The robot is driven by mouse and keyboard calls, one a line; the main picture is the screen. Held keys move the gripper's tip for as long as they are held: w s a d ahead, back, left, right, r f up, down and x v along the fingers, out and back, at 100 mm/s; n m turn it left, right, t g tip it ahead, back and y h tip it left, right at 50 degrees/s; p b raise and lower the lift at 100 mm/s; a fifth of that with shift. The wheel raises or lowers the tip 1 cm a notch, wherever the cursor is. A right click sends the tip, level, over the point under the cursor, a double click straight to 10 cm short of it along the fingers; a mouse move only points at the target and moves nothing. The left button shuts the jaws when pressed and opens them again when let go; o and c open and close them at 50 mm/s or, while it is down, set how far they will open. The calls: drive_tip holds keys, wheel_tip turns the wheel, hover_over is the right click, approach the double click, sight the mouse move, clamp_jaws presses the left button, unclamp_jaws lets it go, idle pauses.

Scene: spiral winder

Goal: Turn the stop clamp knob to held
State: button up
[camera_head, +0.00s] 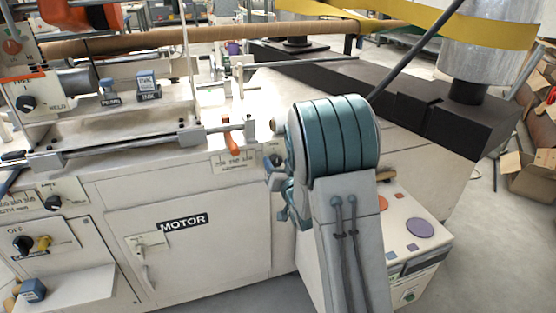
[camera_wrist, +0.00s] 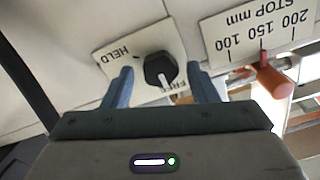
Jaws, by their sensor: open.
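The stop clamp knob (camera_wrist: 154,68) is black with a white pointer, on a cream plate (camera_wrist: 108,48) marked HELD and FREE. In the wrist view the pointer is toward the FREE label, partly hidden, and away from HELD. My gripper (camera_wrist: 160,70) is open, its two blue-grey fingers on either side of the knob with a gap on each side. I cannot tell how far the fingertips are from the plate. In the head view my arm hides part of the area around the knob (camera_head: 277,160).
The STOP mm scale (camera_wrist: 238,35) and an orange stop handle (camera_wrist: 270,82) are just right of the knob in the wrist view. In the head view that handle (camera_head: 231,144) is left of my arm. A MOTOR door (camera_head: 215,250) and a white box with coloured buttons (camera_head: 397,225) are lower down.

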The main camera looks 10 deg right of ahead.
drive_tip(key=shift+w, duration=0.35)
drive_tip(key=shift+c, duration=0.3)
drive_tip(key=c, duration=0.9)
